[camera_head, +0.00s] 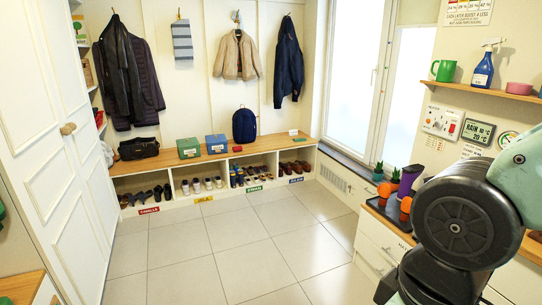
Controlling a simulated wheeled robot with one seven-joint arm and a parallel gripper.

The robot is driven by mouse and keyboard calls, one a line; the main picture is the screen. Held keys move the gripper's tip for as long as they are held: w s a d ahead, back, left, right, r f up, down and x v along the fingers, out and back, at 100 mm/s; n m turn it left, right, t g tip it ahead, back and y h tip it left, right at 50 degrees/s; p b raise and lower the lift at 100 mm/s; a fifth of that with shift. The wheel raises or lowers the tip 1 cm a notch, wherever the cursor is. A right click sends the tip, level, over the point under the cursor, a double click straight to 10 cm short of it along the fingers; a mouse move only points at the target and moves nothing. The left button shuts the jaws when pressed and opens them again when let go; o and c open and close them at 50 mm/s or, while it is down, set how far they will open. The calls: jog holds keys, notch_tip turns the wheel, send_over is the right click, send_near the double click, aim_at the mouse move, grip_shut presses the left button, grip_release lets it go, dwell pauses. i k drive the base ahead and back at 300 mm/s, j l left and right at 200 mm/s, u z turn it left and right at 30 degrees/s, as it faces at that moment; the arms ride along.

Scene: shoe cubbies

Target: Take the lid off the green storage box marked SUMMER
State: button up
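A green storage box (188,148) with a pale label stands on the wooden bench top along the back wall. The label is too small to read. Its lid seems to be on, but the edge between lid and box is hard to make out. A similar blue box (216,144) stands just to its right, a small gap apart. My gripper is not in view; only part of my arm shows at the right, far from the box.
The bench (270,145) also holds a black bag (139,149) and a dark blue backpack (244,126), with shoe cubbies below. A tall white cabinet (45,140) stands left. A counter (385,212) with plants is at right. The tiled floor (215,250) is clear.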

aim_at(191, 142)
jog(key=i+u, duration=0.2)
jog(key=i, duration=3.85)
jog(key=i+z, duration=0.2)
jog(key=i, duration=0.45)
jog(key=i+j+z, duration=0.2)
jog(key=i, duration=0.4)
